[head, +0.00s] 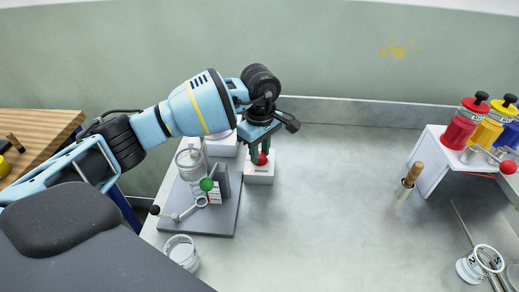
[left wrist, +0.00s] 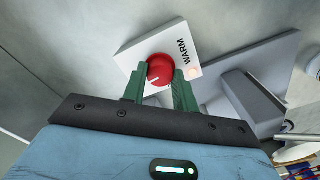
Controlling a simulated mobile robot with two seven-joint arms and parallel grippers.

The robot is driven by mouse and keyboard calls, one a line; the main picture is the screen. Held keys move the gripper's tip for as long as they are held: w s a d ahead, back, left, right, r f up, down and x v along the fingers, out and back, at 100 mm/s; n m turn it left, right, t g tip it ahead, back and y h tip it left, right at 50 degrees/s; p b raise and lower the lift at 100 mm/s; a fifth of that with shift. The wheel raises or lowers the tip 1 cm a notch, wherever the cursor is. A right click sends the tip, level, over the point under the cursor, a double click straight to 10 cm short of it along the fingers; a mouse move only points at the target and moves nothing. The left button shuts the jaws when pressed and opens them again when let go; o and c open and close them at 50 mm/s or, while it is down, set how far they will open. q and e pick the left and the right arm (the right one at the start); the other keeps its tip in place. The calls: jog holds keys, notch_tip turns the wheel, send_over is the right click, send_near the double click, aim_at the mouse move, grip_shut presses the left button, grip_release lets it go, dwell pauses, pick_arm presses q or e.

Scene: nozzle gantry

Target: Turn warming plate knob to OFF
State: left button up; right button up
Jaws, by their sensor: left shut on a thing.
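The warming plate knob (left wrist: 160,71) is a red dial with a white pointer line, on a white box (left wrist: 134,54) marked WARM. In the left wrist view, the green fingers of my left gripper (left wrist: 158,88) stand on both sides of the knob and are shut on it. In the head view the knob (head: 262,159) shows below my left gripper (head: 261,150), on the white box (head: 260,177). A small pale lamp (left wrist: 193,73) sits on the box near the knob. My right gripper is not in view.
A grey stand (head: 228,220) with a glass jar and a green ball-ended lever is left of the box. A white rack (head: 432,158) with red, yellow and blue jars stands right. The middle of the bench is clear.

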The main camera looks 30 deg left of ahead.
pick_arm(q)
jog(key=n+p, duration=0.1)
jog(key=n, duration=0.3)
jog(key=shift+r, duration=0.15)
jog(key=shift+n+p, duration=0.6)
jog(key=shift+n, duration=0.5)
jog(key=n+p, duration=0.2)
jog(key=n, duration=0.4)
jog(key=n+p, duration=0.1)
jog(key=n, duration=0.2)
jog(key=shift+n+p, duration=0.4)
jog(key=shift+n, duration=0.3)
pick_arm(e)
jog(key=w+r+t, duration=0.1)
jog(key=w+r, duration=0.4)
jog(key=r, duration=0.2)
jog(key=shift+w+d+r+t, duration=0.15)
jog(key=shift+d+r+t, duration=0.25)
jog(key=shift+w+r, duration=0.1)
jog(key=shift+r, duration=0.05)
pick_arm(q)
jog(key=o, duration=1)
jog(key=shift+c, duration=0.2)
